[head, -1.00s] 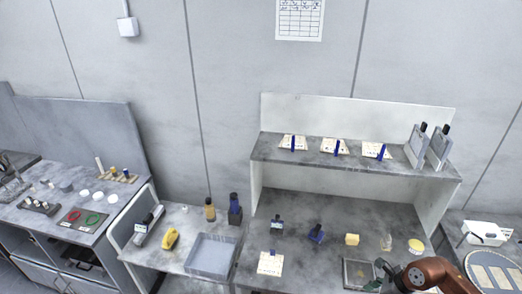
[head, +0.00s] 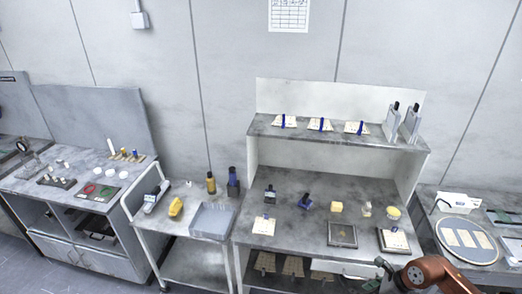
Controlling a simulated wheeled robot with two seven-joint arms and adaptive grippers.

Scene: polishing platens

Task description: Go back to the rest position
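My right arm, orange and dark, comes in at the bottom right edge. Its dark gripper (head: 381,272) is small in the head view, in front of the workbench (head: 290,236), at the front edge's right part. I cannot make out its fingers clearly, and I see nothing held in it. My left gripper is not in view.
The bench bears a dark-framed plate (head: 342,234) and a card on a dark base (head: 394,240). A round platen (head: 467,240) is at right. Floor (head: 60,275) shows at bottom left.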

